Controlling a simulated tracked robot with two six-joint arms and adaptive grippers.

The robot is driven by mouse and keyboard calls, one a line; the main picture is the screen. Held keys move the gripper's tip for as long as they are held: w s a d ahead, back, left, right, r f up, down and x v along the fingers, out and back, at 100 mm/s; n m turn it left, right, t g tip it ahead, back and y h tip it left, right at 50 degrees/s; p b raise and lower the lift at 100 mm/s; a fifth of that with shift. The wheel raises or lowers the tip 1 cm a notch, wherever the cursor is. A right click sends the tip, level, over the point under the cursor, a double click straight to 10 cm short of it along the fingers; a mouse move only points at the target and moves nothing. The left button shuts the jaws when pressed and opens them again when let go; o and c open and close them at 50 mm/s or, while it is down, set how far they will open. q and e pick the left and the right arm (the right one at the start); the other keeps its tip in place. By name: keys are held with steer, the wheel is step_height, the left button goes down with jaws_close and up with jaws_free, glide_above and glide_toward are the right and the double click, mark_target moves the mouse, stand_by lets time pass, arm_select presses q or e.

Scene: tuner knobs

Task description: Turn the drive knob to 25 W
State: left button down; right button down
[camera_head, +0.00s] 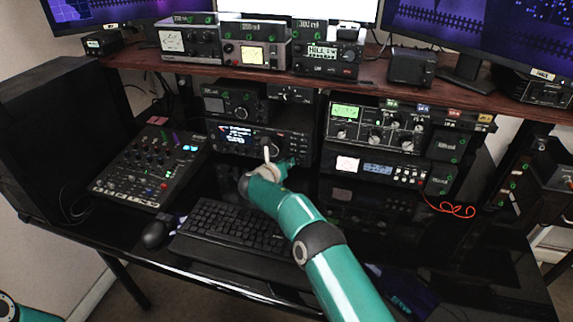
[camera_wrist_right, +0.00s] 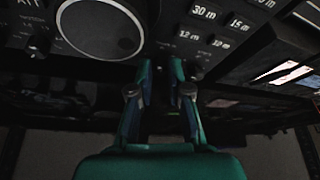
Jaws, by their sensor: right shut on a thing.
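The black radio (camera_head: 232,141) with a lit display stands on the desk under the shelf. My right gripper (camera_head: 283,163) is at the lower right of its front. In the right wrist view its two fingers (camera_wrist_right: 161,72) point at the panel and are shut on a small knob, mostly hidden between the tips. I cannot read that knob's label, its pointer or a 25 W mark, so I cannot confirm it is the drive knob. A large round dial (camera_wrist_right: 100,28) is left of the fingers. My left gripper is out of view.
Band buttons (camera_wrist_right: 203,12) are up and right of the fingers. A keyboard (camera_head: 228,228), mouse (camera_head: 155,233) and mixer (camera_head: 150,165) lie on the desk. More radios (camera_head: 378,122) stand to the right.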

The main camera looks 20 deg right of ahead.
steer(key=shift+a+f+n+h, duration=0.1)
steer(key=shift+n+h, duration=0.2)
steer(key=shift+n, duration=0.1)
stand_by(0.3)
steer(key=c, duration=1.1)
jaws_free()
steer(key=v, duration=1.2)
steer(key=shift+w, duration=0.15)
